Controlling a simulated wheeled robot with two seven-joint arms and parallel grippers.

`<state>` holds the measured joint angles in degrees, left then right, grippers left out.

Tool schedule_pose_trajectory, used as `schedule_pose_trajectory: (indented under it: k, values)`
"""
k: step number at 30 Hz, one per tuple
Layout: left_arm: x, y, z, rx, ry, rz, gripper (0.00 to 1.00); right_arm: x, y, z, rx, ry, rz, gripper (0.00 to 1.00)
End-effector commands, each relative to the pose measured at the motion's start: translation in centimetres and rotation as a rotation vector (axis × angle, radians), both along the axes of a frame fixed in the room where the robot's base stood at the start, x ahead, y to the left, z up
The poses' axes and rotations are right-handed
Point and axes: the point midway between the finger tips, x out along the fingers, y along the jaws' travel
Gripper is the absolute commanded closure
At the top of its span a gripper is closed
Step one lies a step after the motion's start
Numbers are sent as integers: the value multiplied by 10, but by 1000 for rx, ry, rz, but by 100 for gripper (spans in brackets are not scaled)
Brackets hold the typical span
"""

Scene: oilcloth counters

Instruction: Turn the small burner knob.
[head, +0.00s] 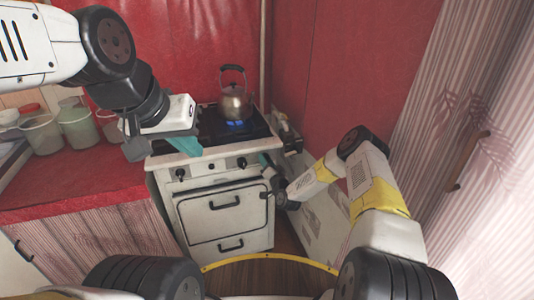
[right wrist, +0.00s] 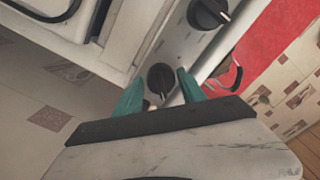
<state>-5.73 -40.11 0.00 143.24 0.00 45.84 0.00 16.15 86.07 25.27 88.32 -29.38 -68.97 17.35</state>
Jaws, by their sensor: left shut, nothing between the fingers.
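The white stove (head: 222,180) has dark knobs along its front panel. In the right wrist view, a smaller dark knob (right wrist: 160,78) sits just beyond and between the teal fingertips of my right gripper (right wrist: 158,86). The fingers are apart; I cannot tell whether either touches the knob. A larger dark knob (right wrist: 207,13) is further up the panel. In the head view my right gripper (head: 267,160) is at the panel's right end and hides part of it. My left gripper (head: 187,147) is shut and empty above the stove's front left.
A metal kettle (head: 235,103) stands on the cooktop, with a blue flame (head: 236,125) beneath it. Several jars (head: 78,128) stand on the red counter (head: 75,183) at left. The oven door (head: 220,213) is closed. A red wall (head: 350,75) rises at right.

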Motion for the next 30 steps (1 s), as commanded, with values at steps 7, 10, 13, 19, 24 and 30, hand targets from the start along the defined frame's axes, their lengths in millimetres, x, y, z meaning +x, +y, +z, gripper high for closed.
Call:
schedule_pose_trajectory:
  k: [7, 10, 13, 19, 24, 30]
  values:
    - [0, 0, 0, 0, 0, 0, 100, 0, 0, 1, 0, -1, 0, 40]
    - [0, 0, 0, 0, 0, 0, 100, 0, 0, 1, -3, -3, 0, 40]
    - [0, 0, 0, 0, 0, 0, 100, 1, 1, 1, -36, -14, 2, 40]
    - [0, 0, 0, 0, 0, 0, 100, 0, 2, 2, -250, -84, 3, 40]
    - [0, 0, 0, 0, 0, 0, 100, 1, 1, 2, -514, -170, 2, 40]
    - [0, 0, 0, 0, 0, 0, 100, -8, -3, 0, -757, -245, 4, 40]
